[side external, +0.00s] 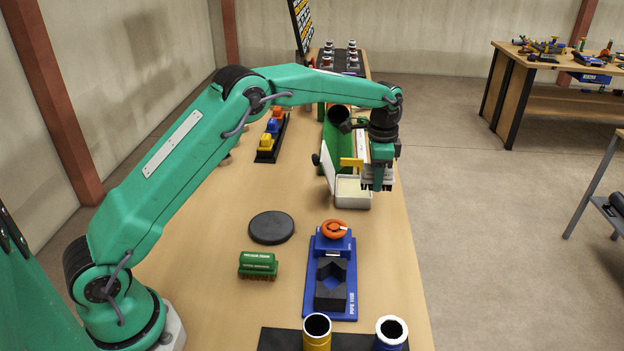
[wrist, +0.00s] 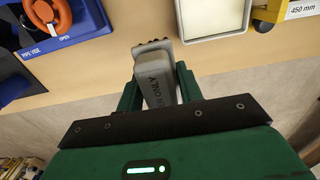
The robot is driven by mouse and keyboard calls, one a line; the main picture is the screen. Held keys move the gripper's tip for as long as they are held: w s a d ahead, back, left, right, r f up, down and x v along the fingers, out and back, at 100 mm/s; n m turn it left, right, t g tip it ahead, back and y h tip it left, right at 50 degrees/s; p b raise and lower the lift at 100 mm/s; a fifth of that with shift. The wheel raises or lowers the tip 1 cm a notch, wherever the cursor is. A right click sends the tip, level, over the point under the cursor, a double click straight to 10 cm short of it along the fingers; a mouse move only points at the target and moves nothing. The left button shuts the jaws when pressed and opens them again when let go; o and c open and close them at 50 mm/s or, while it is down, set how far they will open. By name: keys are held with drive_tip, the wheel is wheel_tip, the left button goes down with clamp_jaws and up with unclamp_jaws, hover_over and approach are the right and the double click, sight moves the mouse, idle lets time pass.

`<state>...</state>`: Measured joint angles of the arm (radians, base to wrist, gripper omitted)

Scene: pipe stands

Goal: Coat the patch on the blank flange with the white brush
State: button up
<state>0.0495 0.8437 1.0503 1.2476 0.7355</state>
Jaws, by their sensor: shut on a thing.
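My gripper (side external: 378,172) hangs over the right side of the table, by the white-rimmed tray. In the wrist view my gripper (wrist: 158,80) is shut on a pale grey-white block lettered "ONLY", which I take for the white brush (wrist: 156,92). Dark tufts show at its far end. In the side view the brush (side external: 376,187) is small and partly hidden by the gripper. A flat dark round disc (side external: 271,227) lies on the table to the left; it may be the blank flange. I cannot make out a patch on it.
The tray (side external: 352,201) with cream contents stands beside my gripper. A blue pipe vise (side external: 345,285) with an orange handle is in front. A green block (side external: 258,264) lies near the disc. Yellow (side external: 317,337) and blue (side external: 390,335) pipes stand at the near edge. A coloured rack (side external: 270,140) is behind.

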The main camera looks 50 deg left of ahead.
hover_over(353, 188)
drive_tip(key=shift+f, duration=0.35)
drive_tip(key=shift+d+f, duration=0.1)
drive_tip(key=shift+f, duration=0.05)
drive_tip(key=shift+f, duration=2.4)
drive_tip(key=shift+f, duration=0.95)
drive_tip(key=o, duration=1)
drive_tip(key=shift+c, duration=0.2)
drive_tip(key=c, duration=0.4)
drive_tip(key=shift+o, duration=0.2)
drive_tip(key=shift+r, duration=0.5)
